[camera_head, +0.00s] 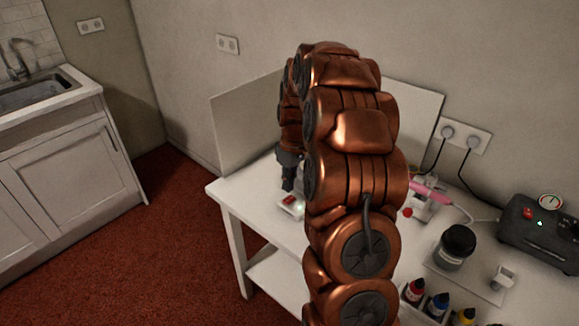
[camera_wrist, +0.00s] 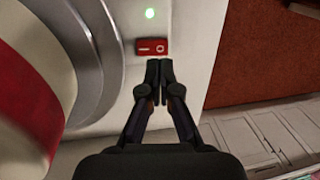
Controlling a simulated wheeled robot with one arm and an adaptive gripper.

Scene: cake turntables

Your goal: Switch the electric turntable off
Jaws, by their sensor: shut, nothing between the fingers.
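The electric turntable's white base (camera_wrist: 197,78) fills the middle of the wrist view, with its round grey platter (camera_wrist: 98,60) at left. My gripper (camera_wrist: 159,66) is shut and empty. Its tips are just below the switch's circle-marked side in the picture; I cannot tell if they touch it. In the head view my gripper (camera_head: 288,184) points down above the base's corner (camera_head: 291,208); my arm hides most of the turntable.
A red-and-white round object (camera_wrist: 28,115) is beside my fingers at left. On the white table (camera_head: 243,187), right of my arm, are a pink tool (camera_head: 430,192), a dark jar (camera_head: 456,246), several small bottles (camera_head: 437,306) and a black box with a gauge (camera_head: 540,228).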

